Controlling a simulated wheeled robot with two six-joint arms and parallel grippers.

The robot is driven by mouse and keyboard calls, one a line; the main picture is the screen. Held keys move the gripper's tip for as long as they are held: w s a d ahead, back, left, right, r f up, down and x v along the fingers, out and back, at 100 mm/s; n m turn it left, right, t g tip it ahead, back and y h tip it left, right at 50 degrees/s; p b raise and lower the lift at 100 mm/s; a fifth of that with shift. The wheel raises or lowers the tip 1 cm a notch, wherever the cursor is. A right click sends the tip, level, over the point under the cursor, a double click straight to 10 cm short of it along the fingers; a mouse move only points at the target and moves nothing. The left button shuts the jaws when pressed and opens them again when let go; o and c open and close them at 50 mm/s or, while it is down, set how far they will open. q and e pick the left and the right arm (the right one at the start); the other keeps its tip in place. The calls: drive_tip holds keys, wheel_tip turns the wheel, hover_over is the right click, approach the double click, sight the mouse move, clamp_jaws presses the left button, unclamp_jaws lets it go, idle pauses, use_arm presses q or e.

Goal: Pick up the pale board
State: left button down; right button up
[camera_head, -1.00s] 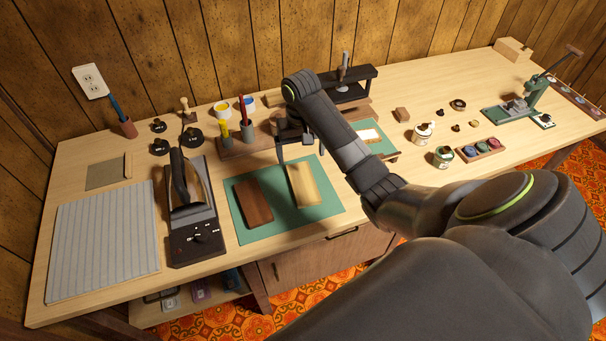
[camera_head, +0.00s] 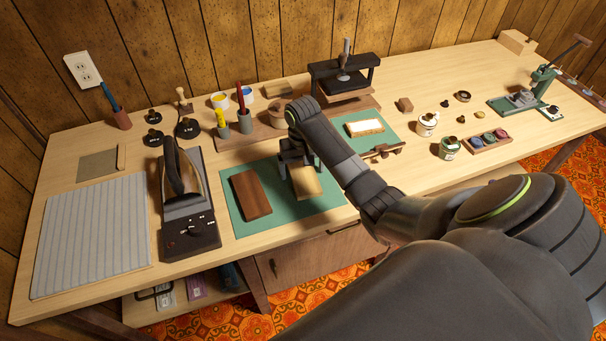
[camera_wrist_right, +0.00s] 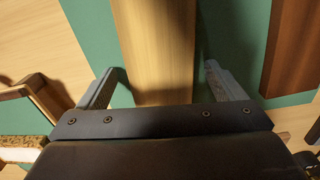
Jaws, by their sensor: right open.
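The pale board (camera_head: 308,184) lies on the green mat (camera_head: 328,199), to the right of a dark brown board (camera_head: 251,194). My right gripper (camera_head: 299,164) is over the far part of the pale board. In the right wrist view the pale board (camera_wrist_right: 155,55) runs between the two open fingers of my right gripper (camera_wrist_right: 158,85), with a gap on each side. The dark board (camera_wrist_right: 293,50) shows at the right edge there. Whether the fingertips reach down to the mat is hard to tell. My left gripper is not in view.
An iron (camera_head: 181,175) on a dark base stands left of the mat, near a striped cloth pad (camera_head: 95,235). A pen holder block (camera_head: 232,138) and a press (camera_head: 344,75) stand behind. A second green mat (camera_head: 377,128) with a framed pale piece lies to the right.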

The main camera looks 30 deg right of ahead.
sight(302, 171)
drive_tip(key=c, duration=1.1)
wheel_tip(302, 171, up, 6)
drive_tip(key=shift+w+f, duration=0.1)
drive_tip(key=shift+f, duration=0.05)
drive_tip(key=shift+d+r+p, duration=0.1)
drive_tip(key=shift+r+p, duration=1.45)
drive_tip(key=shift+r, duration=0.65)
